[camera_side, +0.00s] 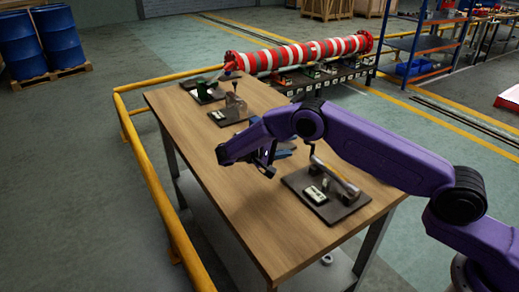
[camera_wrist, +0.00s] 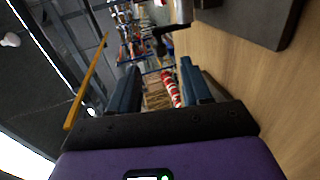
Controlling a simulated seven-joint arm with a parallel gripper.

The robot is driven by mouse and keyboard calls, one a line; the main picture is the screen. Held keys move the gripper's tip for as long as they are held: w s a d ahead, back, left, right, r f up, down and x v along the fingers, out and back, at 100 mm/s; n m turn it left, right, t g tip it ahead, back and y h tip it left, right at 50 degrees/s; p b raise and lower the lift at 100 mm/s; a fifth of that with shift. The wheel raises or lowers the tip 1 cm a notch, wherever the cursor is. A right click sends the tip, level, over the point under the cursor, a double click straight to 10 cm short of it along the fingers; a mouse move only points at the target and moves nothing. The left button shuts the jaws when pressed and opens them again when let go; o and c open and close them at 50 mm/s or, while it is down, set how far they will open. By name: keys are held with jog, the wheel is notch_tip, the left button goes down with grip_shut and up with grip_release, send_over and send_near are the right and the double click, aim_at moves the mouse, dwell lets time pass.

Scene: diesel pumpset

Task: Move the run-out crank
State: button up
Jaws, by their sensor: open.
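On the wooden bench, a dark base plate (camera_side: 350,207) carries a slanting metal bar with a yellowish part (camera_side: 337,175), which may be the run-out crank; I cannot tell for sure. A small pale labelled block (camera_side: 316,195) sits on the same plate. My gripper (camera_side: 273,158) is open and empty above the bench, left of this plate and apart from it. In the wrist view, the two fingers (camera_wrist: 160,88) are spread. A dark plate edge (camera_wrist: 250,18) and a dark bent part (camera_wrist: 162,38) show beyond them at the top.
Bare wooden bench top (camera_side: 215,185) lies left of my gripper. A yellow rail (camera_side: 160,185) runs along the bench. A red-and-white roll (camera_side: 300,53) lies behind.

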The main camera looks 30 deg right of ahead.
jog(key=v, duration=1)
jog(key=shift+a, duration=0.4)
jog(key=shift+r, duration=0.1)
jog(key=s+r+n+t+y, duration=0.2)
jog(key=s+r+n+y, duration=0.6)
jog(key=s, duration=0.6)
jog(key=s+d+n+g+y, duration=0.1)
jog(key=s+d+y, duration=0.3)
jog(key=s, duration=0.9)
jog(key=s+d+f+n+y, duration=0.1)
jog(key=s+d+n+y, duration=0.2)
jog(key=s+d, duration=0.5)
jog(key=s, duration=0.6)
jog(key=shift+n+g+y, duration=0.3)
jog(key=shift+g+y, duration=0.1)
